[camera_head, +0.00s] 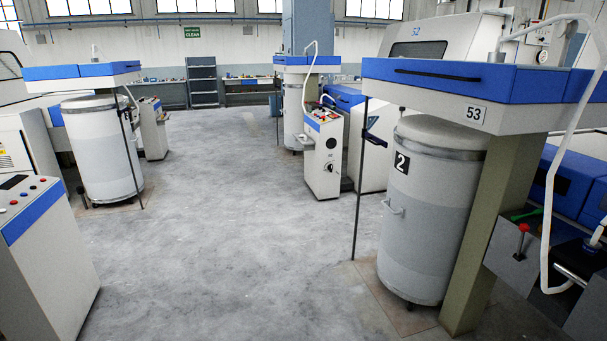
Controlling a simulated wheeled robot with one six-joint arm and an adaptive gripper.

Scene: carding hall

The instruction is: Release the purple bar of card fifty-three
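Card fifty-three is at the right, marked by a "53" plate (473,113) below its blue-edged top (520,88). A thin dark upright rod (358,190) hangs from the left end of this top to near the floor. A small dark, bluish-purple piece (373,121) sticks out beside the rod's upper part. I cannot tell whether this piece or the rod is the purple bar, and no other clearly purple bar shows. A tall grey can (425,215) marked "2" stands under the top, just right of the rod.
A white console (45,260) stands at the left front. Another can (102,150) and machine stand behind it. The grey floor (230,230) between is clear.

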